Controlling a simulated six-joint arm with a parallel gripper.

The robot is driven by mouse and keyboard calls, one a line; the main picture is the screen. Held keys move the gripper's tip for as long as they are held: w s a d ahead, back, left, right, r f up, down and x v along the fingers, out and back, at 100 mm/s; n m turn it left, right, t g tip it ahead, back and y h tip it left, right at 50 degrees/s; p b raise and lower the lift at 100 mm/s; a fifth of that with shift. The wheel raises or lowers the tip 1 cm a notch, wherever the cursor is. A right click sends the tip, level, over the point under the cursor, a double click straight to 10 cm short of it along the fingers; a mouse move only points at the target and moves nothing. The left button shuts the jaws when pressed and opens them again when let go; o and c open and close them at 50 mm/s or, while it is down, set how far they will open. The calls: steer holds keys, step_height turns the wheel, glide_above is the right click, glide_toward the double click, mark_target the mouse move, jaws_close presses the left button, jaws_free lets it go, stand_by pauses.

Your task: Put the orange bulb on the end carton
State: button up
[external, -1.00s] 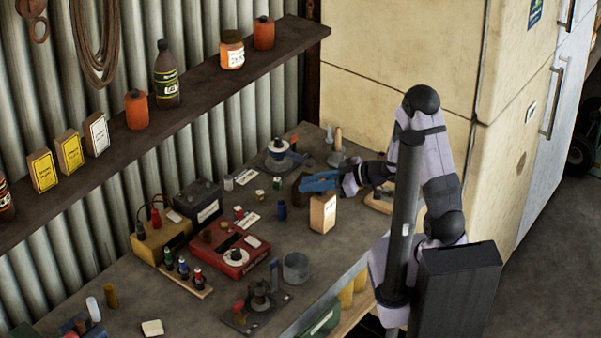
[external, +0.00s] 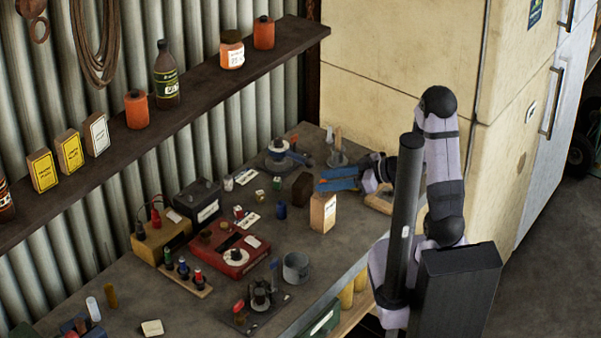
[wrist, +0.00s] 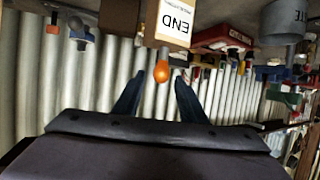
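The end carton (external: 323,213) is a tan box with a white label, standing upright near the bench's front edge. In the wrist view, which is upside down, the carton (wrist: 172,18) shows its END label. The orange bulb (wrist: 162,71) stands at the carton's top edge, neck toward the carton, and appears to rest on it. In the wrist view my gripper (wrist: 160,84) has a finger on each side of the bulb, with gaps.
A dark brown block (external: 302,189) stands just behind and left of the carton. The tall cream cabinet (external: 400,75) is behind my arm.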

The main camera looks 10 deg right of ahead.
steer(key=v, duration=0.6)
steer(key=shift+d, duration=0.1)
steer(key=w+d+f+m+t+h, duration=0.2)
steer(key=w+d+m+h, duration=0.2)
steer(key=d+h, duration=0.3)
steer(key=w+d+f+m+t+h, duration=0.1)
steer(key=w+d+f+m+h, duration=0.25)
steer(key=d, duration=0.55)
steer(key=s+d+f+m+g+h, duration=0.25)
steer(key=s+d+m+g, duration=0.2)
steer(key=s, duration=0.35)
steer(key=s+a+m+g, duration=0.1)
steer(key=s+a+g, duration=0.2)
steer(key=s, duration=0.7)
steer(key=shift+r, duration=0.3)
steer(key=shift+s+a+g, duration=0.1)
steer(key=shift+g, duration=0.15)
